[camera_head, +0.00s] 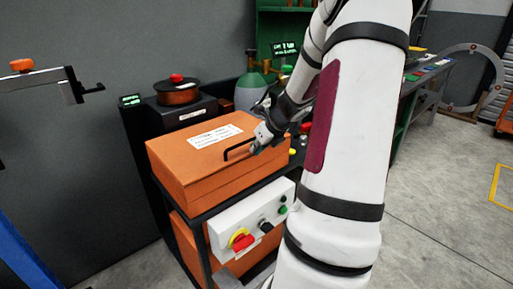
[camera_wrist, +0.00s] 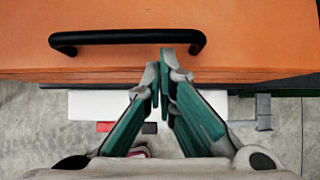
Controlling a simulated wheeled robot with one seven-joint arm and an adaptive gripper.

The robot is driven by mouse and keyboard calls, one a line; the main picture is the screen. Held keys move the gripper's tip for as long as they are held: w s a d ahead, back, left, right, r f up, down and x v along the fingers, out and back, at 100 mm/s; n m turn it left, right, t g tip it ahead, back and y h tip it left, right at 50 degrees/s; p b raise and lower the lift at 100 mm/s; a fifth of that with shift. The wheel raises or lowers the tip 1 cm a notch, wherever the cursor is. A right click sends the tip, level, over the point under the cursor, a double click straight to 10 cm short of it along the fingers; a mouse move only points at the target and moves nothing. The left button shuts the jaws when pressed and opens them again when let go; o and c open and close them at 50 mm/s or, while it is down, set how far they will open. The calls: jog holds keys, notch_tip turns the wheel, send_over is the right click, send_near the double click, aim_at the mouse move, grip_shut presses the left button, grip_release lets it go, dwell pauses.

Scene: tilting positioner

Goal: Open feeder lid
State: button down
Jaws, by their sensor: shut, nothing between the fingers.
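The feeder is an orange box with a flat orange lid (camera_head: 180,157) that lies shut, with a white label (camera_head: 215,136) on top. A black bar handle (camera_head: 238,149) is at the lid's front edge; it spans the upper left and middle of the wrist view (camera_wrist: 110,38). My gripper (camera_head: 258,147) is at the right part of the handle.
Below the lid is a white control panel (camera_head: 225,222) with a red button (camera_head: 243,243) and dark and green knobs. A wire spool (camera_head: 178,92) and a grey-green gas cylinder (camera_head: 250,92) stand behind. An orange-tipped torch arm (camera_head: 50,78) is at left.

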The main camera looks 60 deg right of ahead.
jog(key=shift+r, duration=0.2)
jog(key=shift+w+r+g+p, duration=0.1)
jog(key=shift+r+g+p, duration=0.2)
jog(key=shift+r+p, duration=0.75)
jog(key=shift+f+p, duration=0.15)
jog(key=shift+p, duration=0.25)
